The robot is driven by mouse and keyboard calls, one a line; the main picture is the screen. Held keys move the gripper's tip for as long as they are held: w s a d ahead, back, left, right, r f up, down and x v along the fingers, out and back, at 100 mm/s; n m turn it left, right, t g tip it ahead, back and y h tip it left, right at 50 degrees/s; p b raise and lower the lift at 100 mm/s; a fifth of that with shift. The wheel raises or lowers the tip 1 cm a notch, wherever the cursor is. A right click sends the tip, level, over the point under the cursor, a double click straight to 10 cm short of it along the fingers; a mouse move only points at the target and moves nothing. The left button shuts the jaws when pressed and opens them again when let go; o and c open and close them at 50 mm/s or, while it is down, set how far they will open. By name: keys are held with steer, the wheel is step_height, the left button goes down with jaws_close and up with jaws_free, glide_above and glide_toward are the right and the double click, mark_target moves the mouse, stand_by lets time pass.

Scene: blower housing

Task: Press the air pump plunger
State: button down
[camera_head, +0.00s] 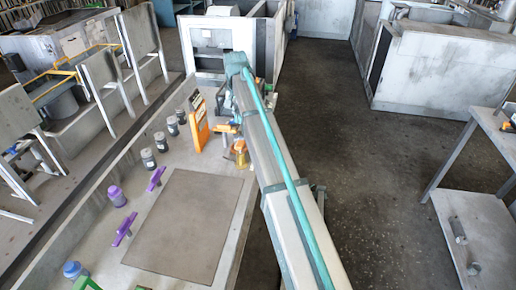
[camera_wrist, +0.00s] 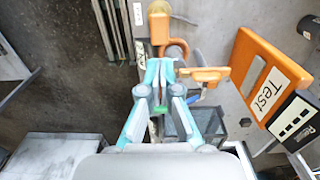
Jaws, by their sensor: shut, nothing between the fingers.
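My gripper (camera_wrist: 160,72) is shut and empty, with its teal and grey fingertips together in the wrist view. In the head view an amber cylinder (camera_head: 240,154) stands near the bench's right edge, beside my arm. An orange handle-like part (camera_wrist: 208,74) lies right of the fingertips. I cannot tell which part is the plunger, or whether the fingertips touch anything. My arm hides much of this area in the head view.
An orange panel marked "Test" (camera_wrist: 262,72) stands upright to the right in the wrist view, and also shows in the head view (camera_head: 198,124). Dark-lidded jars (camera_head: 161,142) and purple parts (camera_head: 122,228) line the bench's left side. A flat grey mat (camera_head: 190,225) lies clear.

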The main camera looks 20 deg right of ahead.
mark_target(239, 144)
stand_by(0.3)
step_height(239, 144, up, 3)
steer(key=shift+a+r+b, duration=0.1)
steer(key=shift+r+b, duration=0.05)
steer(key=shift+b, duration=1)
step_height(239, 144, down, 14)
steer(key=p, duration=0.4)
steer(key=shift+r+p, duration=0.15)
steer(key=shift+p, duration=0.15)
steer(key=shift+f, duration=0.2)
